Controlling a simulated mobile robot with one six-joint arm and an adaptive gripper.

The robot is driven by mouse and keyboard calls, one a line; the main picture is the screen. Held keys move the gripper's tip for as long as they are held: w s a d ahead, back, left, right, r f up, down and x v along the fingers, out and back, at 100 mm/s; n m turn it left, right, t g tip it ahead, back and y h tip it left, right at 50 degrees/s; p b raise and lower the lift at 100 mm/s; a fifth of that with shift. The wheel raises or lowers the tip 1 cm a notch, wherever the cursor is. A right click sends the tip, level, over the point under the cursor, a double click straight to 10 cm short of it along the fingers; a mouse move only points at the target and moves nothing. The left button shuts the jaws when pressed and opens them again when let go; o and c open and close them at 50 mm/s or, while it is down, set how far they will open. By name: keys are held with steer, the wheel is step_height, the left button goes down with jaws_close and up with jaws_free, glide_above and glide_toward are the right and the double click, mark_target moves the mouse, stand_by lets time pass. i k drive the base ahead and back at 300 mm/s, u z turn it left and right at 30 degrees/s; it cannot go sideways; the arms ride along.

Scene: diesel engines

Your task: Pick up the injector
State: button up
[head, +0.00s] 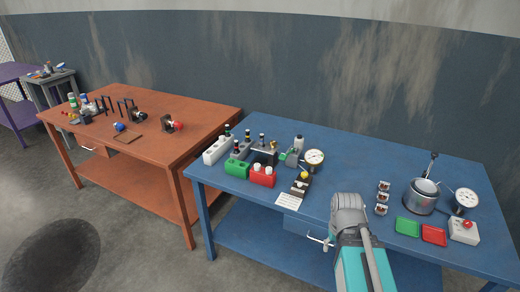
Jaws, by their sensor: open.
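Several slim upright parts with dark bodies and coloured tops (262,138) stand at the back left of the blue table (345,150), in and behind a group of blocks. They may be injectors, but they are too small to tell which one the task names. My arm's grey and teal links rise at the bottom centre, over the table's front edge. My gripper's fingertips do not show. No part on the table is seen touching the arm.
White, green (237,168) and red blocks (262,176) crowd the table's left. A dial gauge (314,160) stands behind a white card (293,199). A metal pot (421,196), second gauge (466,200), green tray (408,227) and red tray (434,235) are right. The back middle is clear.

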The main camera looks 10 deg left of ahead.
mark_target(261, 145)
steer(key=u, duration=0.3)
steer(key=i, duration=1.2)
steer(key=u, duration=0.25)
